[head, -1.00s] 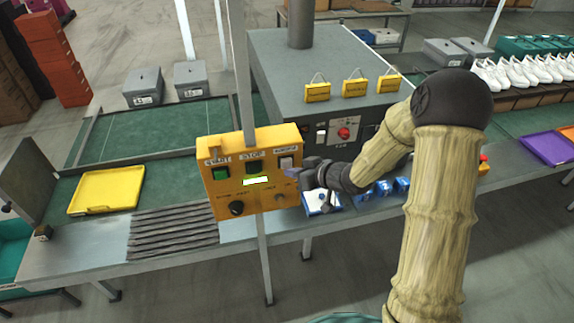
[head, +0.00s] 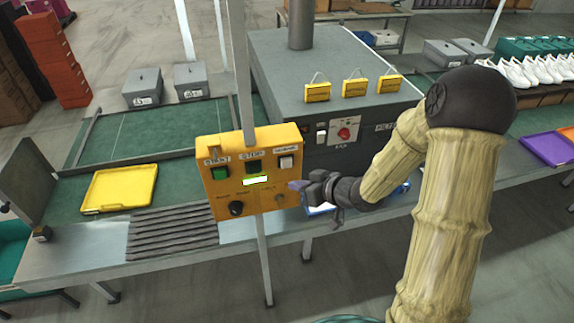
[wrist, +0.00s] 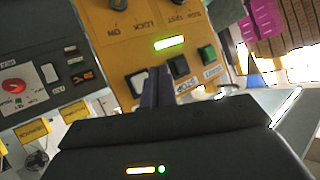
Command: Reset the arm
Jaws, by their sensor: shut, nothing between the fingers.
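My arm (head: 440,215) reaches in from the right of the head view. My gripper (head: 296,186) is shut and empty, just in front of the lower right of the yellow control box (head: 230,188). In the wrist view the shut fingers (wrist: 155,85) point toward the box face (wrist: 115,45), near its white button (wrist: 138,82). The box carries a green button (head: 220,173), a dark button, a white button (head: 286,162), a lit display and knobs. In the head view the fingers appear apart from the buttons.
A grey machine (head: 335,75) with yellow tags and a red knob (head: 344,133) stands behind the box. A yellow tray (head: 119,188) lies on the conveyor at left. A post (head: 240,70) rises behind the box. Blue items beside my arm are mostly hidden.

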